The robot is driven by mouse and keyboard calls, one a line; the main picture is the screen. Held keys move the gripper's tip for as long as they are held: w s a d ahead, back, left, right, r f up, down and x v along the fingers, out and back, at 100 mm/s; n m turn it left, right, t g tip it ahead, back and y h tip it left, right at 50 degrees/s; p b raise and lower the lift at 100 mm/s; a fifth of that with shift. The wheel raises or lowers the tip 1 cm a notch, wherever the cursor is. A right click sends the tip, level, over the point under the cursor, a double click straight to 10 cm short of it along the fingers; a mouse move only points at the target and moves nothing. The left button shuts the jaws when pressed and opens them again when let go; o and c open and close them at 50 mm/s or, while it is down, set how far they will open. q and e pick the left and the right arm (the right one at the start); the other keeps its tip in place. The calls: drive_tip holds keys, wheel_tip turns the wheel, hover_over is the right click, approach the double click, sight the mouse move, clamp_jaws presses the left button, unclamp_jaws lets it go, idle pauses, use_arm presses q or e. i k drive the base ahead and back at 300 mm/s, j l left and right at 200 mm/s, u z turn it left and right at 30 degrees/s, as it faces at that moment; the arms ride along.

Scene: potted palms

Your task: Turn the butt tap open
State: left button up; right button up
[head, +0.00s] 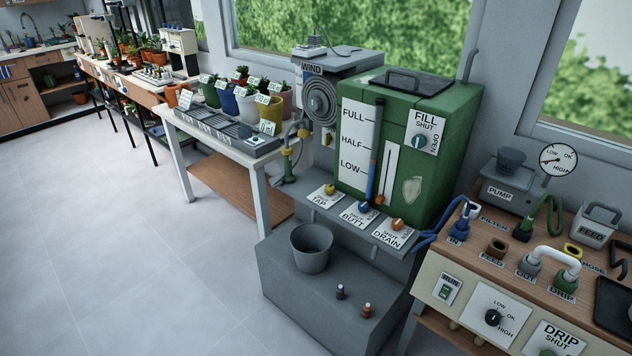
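The green water butt (441,160) stands against the wall, right of centre. Its white scale reads FULL, HALF and LOW, beside a tube (374,165) that is blue in its lower part. On the grey ledge below are three knobs on labelled plates. The blue butt tap (364,207) is the middle one, on a BUTT plate (353,219) with SHUT printed small. A yellow knob (329,189) on a TAP plate is to its left. An orange knob (397,224) on a DRAIN plate is to its right. Neither of my grippers is in view.
A grey bucket (311,247) and two small bottles (340,291) stand on the grey step below the ledge. A bench with a pump (504,188) and hoses is at right. A white table with potted plants (247,106) is at left. The left floor is clear.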

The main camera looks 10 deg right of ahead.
sight(329, 188)
drive_tip(key=i+j, duration=1.15)
drive_tip(key=j+u, duration=0.05)
drive_tip(key=j, duration=0.05)
